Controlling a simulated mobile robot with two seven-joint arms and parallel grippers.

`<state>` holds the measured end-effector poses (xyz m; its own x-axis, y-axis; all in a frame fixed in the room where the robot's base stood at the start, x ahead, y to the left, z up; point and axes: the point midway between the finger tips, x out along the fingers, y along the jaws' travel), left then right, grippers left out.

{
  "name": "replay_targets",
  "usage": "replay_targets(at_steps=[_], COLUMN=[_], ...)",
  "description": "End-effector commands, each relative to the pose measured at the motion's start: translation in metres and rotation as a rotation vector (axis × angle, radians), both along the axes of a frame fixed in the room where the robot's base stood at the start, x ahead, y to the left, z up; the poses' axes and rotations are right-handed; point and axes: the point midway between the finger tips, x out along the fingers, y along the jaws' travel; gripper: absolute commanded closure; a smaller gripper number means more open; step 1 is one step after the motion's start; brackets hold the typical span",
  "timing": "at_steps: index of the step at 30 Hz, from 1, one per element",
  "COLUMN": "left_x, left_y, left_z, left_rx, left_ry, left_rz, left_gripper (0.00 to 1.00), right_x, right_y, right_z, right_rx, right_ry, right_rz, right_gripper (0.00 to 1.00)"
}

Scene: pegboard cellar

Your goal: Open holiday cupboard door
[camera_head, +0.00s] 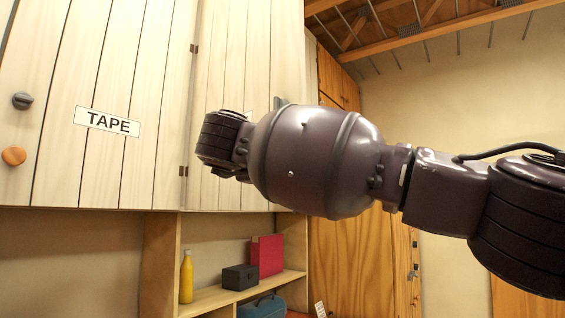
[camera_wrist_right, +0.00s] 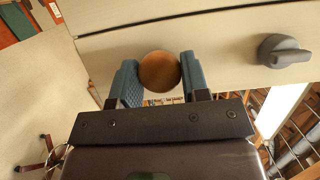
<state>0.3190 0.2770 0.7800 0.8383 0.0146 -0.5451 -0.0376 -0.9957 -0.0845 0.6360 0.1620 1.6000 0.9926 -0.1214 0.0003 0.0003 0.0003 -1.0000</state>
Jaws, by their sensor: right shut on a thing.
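My right arm (camera_head: 318,160) crosses the head view and covers much of the right-hand pale plank cupboard door (camera_head: 215,75). Only a sliver of a white label (camera_head: 249,116) shows there, its words hidden. In the right wrist view, my right gripper (camera_wrist_right: 158,78) has its blue fingers on both sides of a round wooden knob (camera_wrist_right: 160,71), shut on it. A dark grey turn knob (camera_wrist_right: 284,50) sits on the pale door (camera_wrist_right: 220,50) to the right of it. In the head view the right fingers are hidden behind the arm. My left gripper is not in view.
The neighbouring door marked TAPE (camera_head: 107,121) looks closed, with a grey knob (camera_head: 22,101) and an orange knob (camera_head: 14,156). Below, a shelf holds a yellow bottle (camera_head: 187,276), a dark box (camera_head: 240,277) and a red binder (camera_head: 267,254). Ceiling beams (camera_head: 440,32) are overhead.

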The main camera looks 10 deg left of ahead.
Motion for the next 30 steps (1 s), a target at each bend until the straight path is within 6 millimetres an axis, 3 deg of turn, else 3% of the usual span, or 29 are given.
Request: replay_targets(at_steps=[15,16,20,30], left_x=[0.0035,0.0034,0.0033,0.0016], left_y=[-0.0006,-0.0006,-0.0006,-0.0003], left_z=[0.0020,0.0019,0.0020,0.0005], left_rx=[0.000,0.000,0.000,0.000], left_ry=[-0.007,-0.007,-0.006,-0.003], left_rz=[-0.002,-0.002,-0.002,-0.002], left_gripper=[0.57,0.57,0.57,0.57], right_x=[-0.0046,-0.0046,-0.0045,-0.0064], right_y=[0.0040,0.0040,0.0038,0.0041], right_z=[0.0001,0.0001,0.0001,0.0001], right_rx=[0.001,0.001,0.001,0.001], right_ry=[0.000,0.000,0.000,0.000], right_rz=[-0.011,-0.011,-0.012,-0.011], right_gripper=[1.00,0.55,0.35,0.33])
